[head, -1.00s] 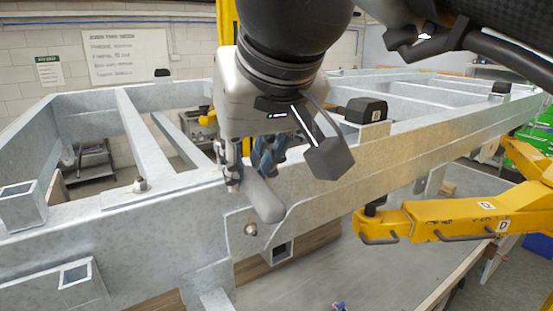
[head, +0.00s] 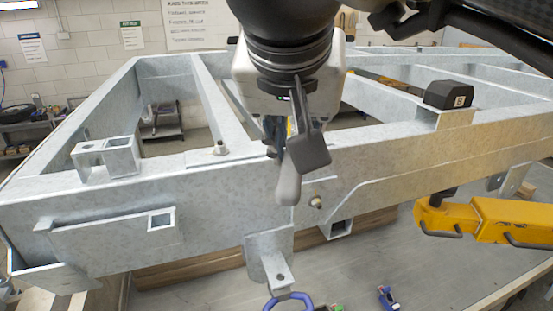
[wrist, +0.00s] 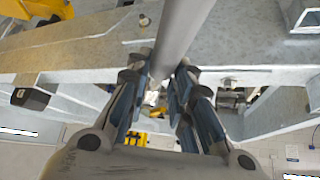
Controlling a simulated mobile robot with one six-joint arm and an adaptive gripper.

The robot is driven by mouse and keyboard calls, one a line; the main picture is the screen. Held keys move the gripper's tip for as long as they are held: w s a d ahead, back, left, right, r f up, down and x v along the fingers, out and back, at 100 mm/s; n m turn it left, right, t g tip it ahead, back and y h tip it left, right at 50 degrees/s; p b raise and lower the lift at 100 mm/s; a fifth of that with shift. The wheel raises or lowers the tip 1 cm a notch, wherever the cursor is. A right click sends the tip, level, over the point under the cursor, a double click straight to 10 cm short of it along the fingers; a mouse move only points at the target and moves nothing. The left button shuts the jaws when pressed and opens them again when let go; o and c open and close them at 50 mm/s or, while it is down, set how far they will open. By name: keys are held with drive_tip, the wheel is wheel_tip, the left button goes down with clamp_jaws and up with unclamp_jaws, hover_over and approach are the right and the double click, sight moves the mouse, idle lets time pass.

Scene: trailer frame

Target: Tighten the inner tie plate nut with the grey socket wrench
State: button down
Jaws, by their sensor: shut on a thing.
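My gripper (head: 277,145) is shut on the grey socket wrench (head: 289,185). In the wrist view the wrench's grey bar (wrist: 178,35) runs between the two blue-padded fingers (wrist: 160,100). Its socket end cannot be made out. The wrench hangs in front of the galvanized trailer frame (head: 180,190); whether it touches the frame is unclear. A bolt with a nut (head: 316,201) sits on the frame's front face, just right of the wrench's lower end. Another nut (head: 220,148) stands on the top face, left of my gripper. Which is the inner tie plate nut is unclear.
A black block (head: 448,95) stands on the frame at right. A yellow arm (head: 485,220) reaches in below it. A bracket (head: 268,257) hangs under the front beam, above a blue ring (head: 288,300). A square-tube stub (head: 105,157) rises at left.

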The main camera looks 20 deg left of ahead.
drive_tip(key=shift+s+r, duration=0.35)
drive_tip(key=shift+s, duration=0.1)
drive_tip(key=shift+a+m+p, duration=0.3)
drive_tip(key=shift+a+p, duration=0.05)
drive_tip(key=shift+a, duration=0.15)
drive_tip(key=shift+w+a+m+h+p, duration=0.2)
drive_tip(key=shift+a+m+h+p, duration=0.1)
drive_tip(key=shift+a+m+h, duration=0.2)
drive_tip(key=shift+w+a+f+m+h+p, duration=0.15)
drive_tip(key=shift+a+m+h+p, duration=0.1)
drive_tip(key=shift+a+m+p, duration=0.25)
drive_tip(key=shift+w+a+f+m+h+p, duration=0.1)
drive_tip(key=shift+a+m+h+p, duration=0.15)
drive_tip(key=shift+a+m+p, duration=0.25)
drive_tip(key=shift+a, duration=0.15)
